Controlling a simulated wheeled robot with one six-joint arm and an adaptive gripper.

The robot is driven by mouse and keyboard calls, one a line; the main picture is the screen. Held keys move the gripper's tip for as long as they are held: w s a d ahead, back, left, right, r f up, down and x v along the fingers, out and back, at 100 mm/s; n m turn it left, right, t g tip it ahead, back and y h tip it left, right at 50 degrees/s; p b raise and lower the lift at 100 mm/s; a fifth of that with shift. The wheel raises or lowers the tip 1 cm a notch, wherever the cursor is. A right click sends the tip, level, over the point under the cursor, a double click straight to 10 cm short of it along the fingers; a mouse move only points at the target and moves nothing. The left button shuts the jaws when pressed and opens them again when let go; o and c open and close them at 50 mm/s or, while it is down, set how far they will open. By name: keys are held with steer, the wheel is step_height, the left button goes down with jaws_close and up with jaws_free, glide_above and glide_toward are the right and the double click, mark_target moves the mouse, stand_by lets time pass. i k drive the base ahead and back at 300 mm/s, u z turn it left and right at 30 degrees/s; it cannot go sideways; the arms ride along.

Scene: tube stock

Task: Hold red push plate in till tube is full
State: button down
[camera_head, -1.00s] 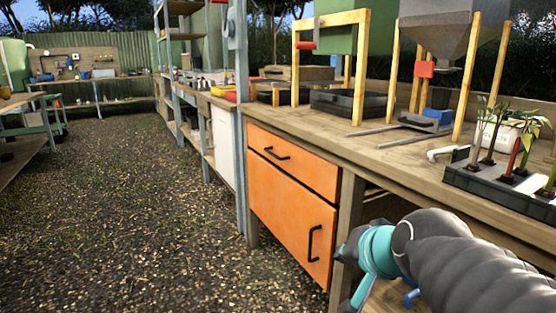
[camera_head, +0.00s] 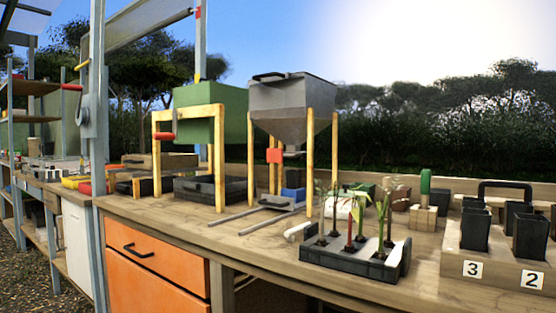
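Nothing touches the plate. Below the hopper is a small blue block (camera_head: 293,194) on a grey slide with two rails. My gripper is out of view.
Dark pots (camera_head: 474,230) sit in a wooden stand numbered 3 and 2 at right. The orange cabinet (camera_head: 160,280) is below the bench. A grey post (camera_head: 97,100) rises at left.

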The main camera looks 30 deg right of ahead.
mark_target(273, 155)
steer(key=z, duration=1.55)
steer(key=k, duration=0.35)
steer(key=u, duration=1.25)
